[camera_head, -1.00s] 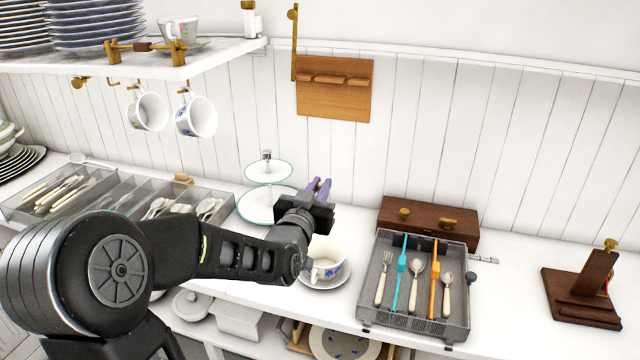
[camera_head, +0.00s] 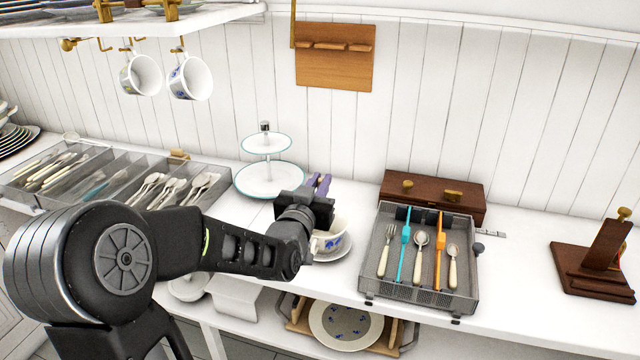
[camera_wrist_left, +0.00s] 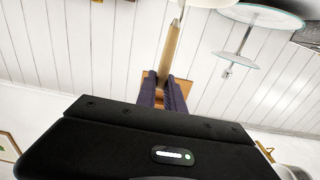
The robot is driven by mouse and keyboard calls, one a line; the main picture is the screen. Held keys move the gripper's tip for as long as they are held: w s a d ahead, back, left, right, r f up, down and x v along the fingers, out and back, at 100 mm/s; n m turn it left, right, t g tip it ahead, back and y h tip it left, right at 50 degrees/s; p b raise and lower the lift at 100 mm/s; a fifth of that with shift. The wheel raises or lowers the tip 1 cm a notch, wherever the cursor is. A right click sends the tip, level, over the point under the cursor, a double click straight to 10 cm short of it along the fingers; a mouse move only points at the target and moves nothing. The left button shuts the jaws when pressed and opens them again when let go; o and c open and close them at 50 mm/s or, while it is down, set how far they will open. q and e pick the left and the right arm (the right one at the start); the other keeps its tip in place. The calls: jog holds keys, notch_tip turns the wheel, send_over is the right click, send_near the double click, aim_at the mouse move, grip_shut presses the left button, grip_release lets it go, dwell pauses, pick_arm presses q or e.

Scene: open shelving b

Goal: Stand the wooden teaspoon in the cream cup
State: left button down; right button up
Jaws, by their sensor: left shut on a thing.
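My left gripper (camera_head: 319,183), with purple fingers, is in front of and just above the cream cup (camera_head: 335,237) in the head view and hides part of it. The cup stands on a saucer (camera_head: 340,253) on the white counter. In the left wrist view the fingers (camera_wrist_left: 164,88) are shut on a slim wooden piece, the wooden teaspoon (camera_wrist_left: 171,50). Its far end reaches toward a white round edge at the top of that view, which I cannot identify surely. The teaspoon is hidden in the head view. My right gripper is not in view.
A grey cutlery tray (camera_head: 466,290) stands right of the cup, with a brown wooden box (camera_head: 440,186) behind it. A two-tier stand (camera_head: 266,180) is left of the gripper. Mugs (camera_head: 188,80) hang at upper left. A wooden stand (camera_head: 595,270) is far right.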

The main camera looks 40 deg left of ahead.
pick_arm(q)
jog(key=shift+f, duration=0.25)
jog(key=c, duration=1.4)
grip_release()
jog(key=shift+o, duration=0.2)
jog(key=shift+s, duration=0.1)
jog(key=b+v, duration=0.3)
jog(key=v, duration=0.4)
jog(key=shift+s+d, duration=0.15)
jog(key=shift+s, duration=0.15)
